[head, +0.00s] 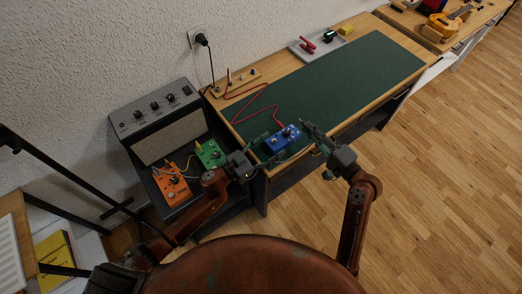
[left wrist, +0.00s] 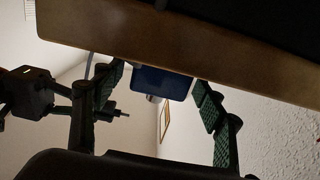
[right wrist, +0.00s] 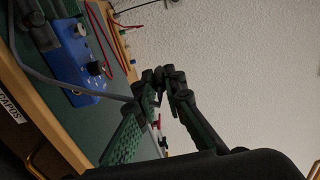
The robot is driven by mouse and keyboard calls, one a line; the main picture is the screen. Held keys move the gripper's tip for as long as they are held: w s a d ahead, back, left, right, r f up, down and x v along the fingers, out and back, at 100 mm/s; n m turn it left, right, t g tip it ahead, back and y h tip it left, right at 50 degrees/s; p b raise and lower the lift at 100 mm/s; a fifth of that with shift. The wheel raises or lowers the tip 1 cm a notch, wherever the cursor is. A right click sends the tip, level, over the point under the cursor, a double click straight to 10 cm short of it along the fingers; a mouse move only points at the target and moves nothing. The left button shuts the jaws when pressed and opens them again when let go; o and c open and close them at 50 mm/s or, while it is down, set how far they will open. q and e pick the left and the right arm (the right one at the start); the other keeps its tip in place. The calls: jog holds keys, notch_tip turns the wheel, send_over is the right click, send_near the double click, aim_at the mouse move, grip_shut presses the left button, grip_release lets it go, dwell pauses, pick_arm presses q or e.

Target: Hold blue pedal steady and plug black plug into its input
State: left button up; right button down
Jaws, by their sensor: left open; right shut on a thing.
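The blue pedal (head: 283,138) sits at the front edge of the green mat. It shows in the left wrist view (left wrist: 162,83) between the spread fingers, and in the right wrist view (right wrist: 75,55) at the upper left. My left gripper (head: 268,148) is open, with a finger on either side of the pedal; I cannot tell whether they touch it. My right gripper (head: 307,128) is just right of the pedal, apart from it. Its fingertips (right wrist: 168,82) are shut on the black plug, mostly hidden there; what looks like its tip (left wrist: 122,114) shows in the left wrist view.
A red cable (head: 262,90) zigzags across the green mat (head: 345,75) to the pedal. A grey cable (right wrist: 60,83) passes the pedal. Green (head: 211,153) and orange (head: 171,185) pedals and an amplifier (head: 158,120) stand left. A tray (head: 318,46) lies behind; the mat's right side is clear.

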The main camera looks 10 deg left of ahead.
pick_arm(q)
jog(key=shift+w+d, duration=0.4)
jog(key=shift+c, duration=0.6)
jog(key=c, duration=1.5)
pick_arm(e)
jog(key=s+d+f+m, duration=0.2)
jog(key=f+m, duration=0.1)
jog(key=f, duration=0.4)
jog(key=s+d+f+m, duration=0.3)
jog(key=f, duration=0.4)
jog(key=shift+d, duration=0.3)
